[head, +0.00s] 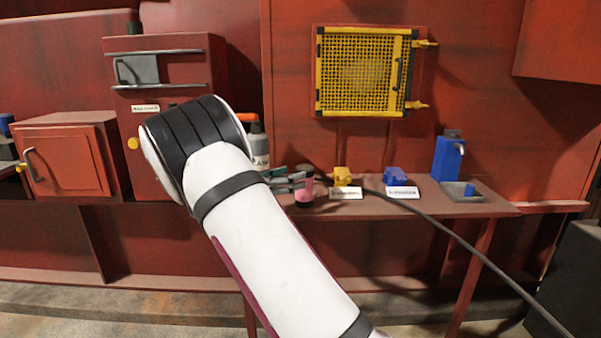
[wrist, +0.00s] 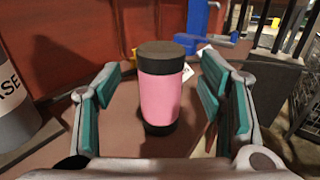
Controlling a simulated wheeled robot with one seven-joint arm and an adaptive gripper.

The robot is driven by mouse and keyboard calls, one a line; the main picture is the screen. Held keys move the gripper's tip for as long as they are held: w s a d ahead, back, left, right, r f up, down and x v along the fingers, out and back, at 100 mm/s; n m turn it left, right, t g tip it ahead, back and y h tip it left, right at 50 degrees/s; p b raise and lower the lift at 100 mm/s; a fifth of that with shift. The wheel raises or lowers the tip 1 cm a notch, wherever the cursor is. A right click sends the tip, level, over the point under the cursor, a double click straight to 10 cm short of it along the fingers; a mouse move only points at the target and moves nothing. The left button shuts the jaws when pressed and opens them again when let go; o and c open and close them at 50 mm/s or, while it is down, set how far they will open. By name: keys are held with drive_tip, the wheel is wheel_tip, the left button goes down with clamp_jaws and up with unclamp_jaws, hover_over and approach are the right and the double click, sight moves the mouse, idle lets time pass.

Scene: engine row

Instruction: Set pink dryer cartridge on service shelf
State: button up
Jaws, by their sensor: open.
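The pink dryer cartridge (wrist: 160,98) stands upright on the red-brown shelf (wrist: 105,120), with a dark cap and a dark base. In the head view the cartridge (head: 304,188) shows beside my gripper (head: 298,180), near the left part of the shelf (head: 440,207). In the wrist view my gripper (wrist: 165,105) is open, with one teal-padded finger on each side of the cartridge and a gap on both sides. In the head view my arm hides part of the shelf's left side.
A grey canister with an orange top (head: 257,142) stands left of the cartridge. A yellow part (head: 342,175), a blue part (head: 396,176), labels and a blue dispenser (head: 447,158) stand to the right. A dark cable (head: 470,247) crosses the shelf front. A yellow mesh panel (head: 360,72) hangs above.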

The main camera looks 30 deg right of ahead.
drive_tip(key=a, duration=0.7)
drive_tip(key=shift+p, duration=0.35)
drive_tip(key=shift+s+a, duration=0.1)
